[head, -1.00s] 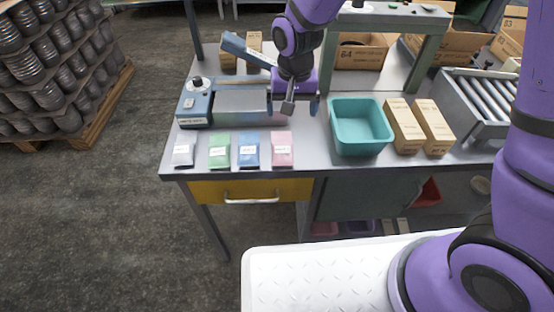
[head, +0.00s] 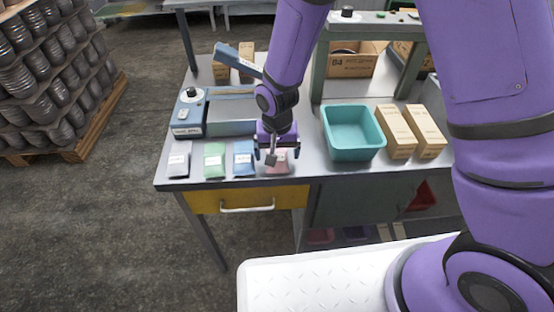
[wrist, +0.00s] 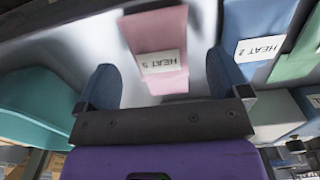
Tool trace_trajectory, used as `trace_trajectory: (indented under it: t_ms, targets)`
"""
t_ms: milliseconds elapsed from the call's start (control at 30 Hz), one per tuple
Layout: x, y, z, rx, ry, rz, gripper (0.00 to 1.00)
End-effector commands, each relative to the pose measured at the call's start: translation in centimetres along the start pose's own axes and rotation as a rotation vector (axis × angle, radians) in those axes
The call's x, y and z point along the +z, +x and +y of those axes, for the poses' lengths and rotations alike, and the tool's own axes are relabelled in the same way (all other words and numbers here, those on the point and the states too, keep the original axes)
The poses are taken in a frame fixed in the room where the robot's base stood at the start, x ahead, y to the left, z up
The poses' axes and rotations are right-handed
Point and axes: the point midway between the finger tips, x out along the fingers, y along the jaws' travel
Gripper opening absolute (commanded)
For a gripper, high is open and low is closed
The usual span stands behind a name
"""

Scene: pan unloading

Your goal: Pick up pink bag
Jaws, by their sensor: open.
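The pink bag (head: 276,161) lies flat on the grey table near its front edge, at the right end of a row of bags. In the head view my gripper (head: 277,153) is over it and hides much of it. In the wrist view the pink bag (wrist: 158,48) with a white label lies ahead of my gripper (wrist: 165,88), between the lines of its two blue fingers. The fingers are spread apart with nothing between them. I cannot tell the exact height of the fingers above the bag.
A teal bin (head: 353,153) and brown boxes (head: 397,131) stand to the right. A blue sealing device (head: 189,114) stands behind the bags.

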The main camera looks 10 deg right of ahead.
Motion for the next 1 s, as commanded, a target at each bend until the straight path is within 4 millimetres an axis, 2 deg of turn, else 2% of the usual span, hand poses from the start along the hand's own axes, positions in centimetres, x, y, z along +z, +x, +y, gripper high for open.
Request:
trace_trajectory:
  t_ms: [100, 200, 467, 567, 700, 733, 1000]
  targets:
    - [0.1, 1.5, 0.0, 0.001, 0.0, -0.002, 0.94]
    - [0.1, 2.1, 0.0, 0.0, 0.0, -0.001, 0.94]
    - [0.0, 2.3, 0.0, -0.001, -0.001, 0.0, 0.94]
    - [0.0, 2.3, 0.0, -0.001, -0.001, 0.0, 0.75]
    - [0.0, 2.3, 0.0, -0.001, -0.001, 0.0, 0.43]
    - [0.0, 2.3, 0.0, -0.001, -0.001, 0.0, 0.38]
    - [0.0, 2.2, 0.0, -0.001, -0.001, 0.0, 0.37]
